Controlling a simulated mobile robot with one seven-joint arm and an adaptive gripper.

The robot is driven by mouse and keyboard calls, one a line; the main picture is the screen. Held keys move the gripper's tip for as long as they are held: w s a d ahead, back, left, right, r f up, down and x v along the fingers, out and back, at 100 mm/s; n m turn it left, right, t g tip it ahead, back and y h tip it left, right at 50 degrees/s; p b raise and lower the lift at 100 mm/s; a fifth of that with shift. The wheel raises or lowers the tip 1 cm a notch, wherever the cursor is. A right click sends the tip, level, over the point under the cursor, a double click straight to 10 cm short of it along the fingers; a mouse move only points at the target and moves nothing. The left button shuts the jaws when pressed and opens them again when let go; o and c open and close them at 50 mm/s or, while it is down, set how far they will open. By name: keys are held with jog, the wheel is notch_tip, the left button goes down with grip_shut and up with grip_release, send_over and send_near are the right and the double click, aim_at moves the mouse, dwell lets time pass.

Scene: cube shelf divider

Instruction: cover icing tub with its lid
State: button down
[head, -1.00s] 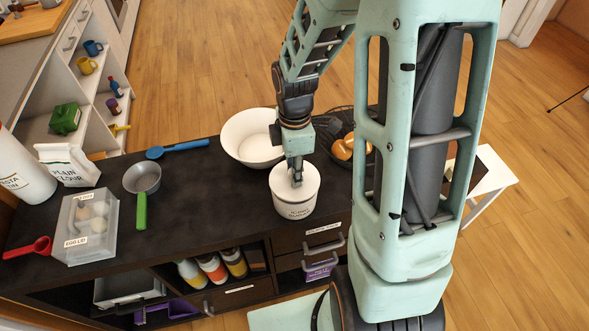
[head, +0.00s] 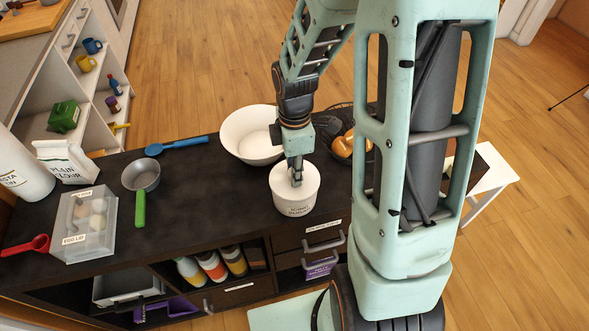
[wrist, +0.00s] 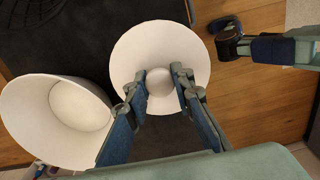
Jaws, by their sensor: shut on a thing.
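My gripper (head: 296,181) points down from above, shut on the lid's round knob. In the wrist view my gripper (wrist: 161,82) has one finger on each side of the knob. The lid hides the tub from above in that view. I cannot tell whether the lid touches the rim all round.
A large white bowl (head: 252,136) stands just behind the tub, with a dark wire basket (head: 340,148) to its right. A saucepan with a green handle (head: 140,208) and a clear egg box (head: 87,226) stand left. The counter between saucepan and tub is clear.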

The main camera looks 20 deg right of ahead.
jog(key=shift+f+b, duration=0.35)
jog(key=shift+f, duration=0.2)
jog(key=c, duration=2)
grip_release()
jog(key=o, duration=0.6)
jog(key=shift+c, duration=0.2)
jog(key=shift+r, duration=0.1)
notch_tip(320, 180, up, 8)
jog(key=p, duration=0.7)
